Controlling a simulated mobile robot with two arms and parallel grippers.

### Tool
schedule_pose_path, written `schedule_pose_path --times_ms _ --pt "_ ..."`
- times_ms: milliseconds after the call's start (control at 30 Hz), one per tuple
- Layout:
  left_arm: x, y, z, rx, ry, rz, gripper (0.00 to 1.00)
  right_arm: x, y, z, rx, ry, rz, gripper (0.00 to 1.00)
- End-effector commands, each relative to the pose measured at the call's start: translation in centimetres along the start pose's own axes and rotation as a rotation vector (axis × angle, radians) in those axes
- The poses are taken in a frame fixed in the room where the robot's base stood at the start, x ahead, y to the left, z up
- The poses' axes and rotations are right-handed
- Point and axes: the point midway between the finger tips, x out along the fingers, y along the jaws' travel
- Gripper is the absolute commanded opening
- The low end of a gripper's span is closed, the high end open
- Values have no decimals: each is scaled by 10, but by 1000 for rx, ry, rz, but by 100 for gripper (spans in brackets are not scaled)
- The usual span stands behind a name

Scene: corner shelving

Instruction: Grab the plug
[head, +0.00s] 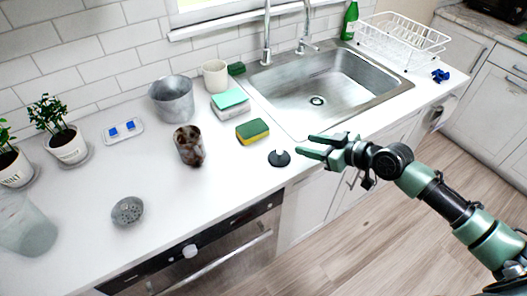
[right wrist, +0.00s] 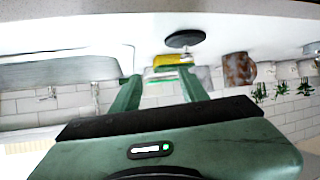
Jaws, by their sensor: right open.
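The plug (head: 279,158) is a small black disc with a raised knob, lying on the white counter just in front of the sink. My right gripper (head: 309,147) comes in from the right in the head view. It is open and empty, with its green fingers close to the right of the plug and apart from it. In the right wrist view, which looks upside down, the plug (right wrist: 185,39) shows beyond the fingertips of the right gripper (right wrist: 161,78), slightly right of centre. My left gripper is not in view.
A yellow-green sponge (head: 252,132) lies behind the plug, with a brown rusty cup (head: 188,146) to its left. The steel sink (head: 318,85) is behind. A metal strainer (head: 128,210) lies at left. Counter around the plug is clear.

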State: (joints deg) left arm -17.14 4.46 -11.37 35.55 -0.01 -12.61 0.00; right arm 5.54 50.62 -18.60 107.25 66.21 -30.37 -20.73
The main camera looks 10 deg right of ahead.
Motion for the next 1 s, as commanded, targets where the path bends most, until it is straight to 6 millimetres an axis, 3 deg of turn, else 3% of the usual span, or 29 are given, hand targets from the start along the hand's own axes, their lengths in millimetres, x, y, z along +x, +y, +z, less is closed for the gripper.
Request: schedule_pose_path --times_ms 100,200,733,1000 --pt "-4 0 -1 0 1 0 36 -2 -25 8 -19 -28 -92 44" --pt "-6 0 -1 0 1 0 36 0 -33 9 -28 -32 -125 44" --pt "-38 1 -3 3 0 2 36 66 -42 1 -28 -31 -127 44" --pt "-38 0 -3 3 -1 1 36 75 -43 4 -32 -32 -126 44"
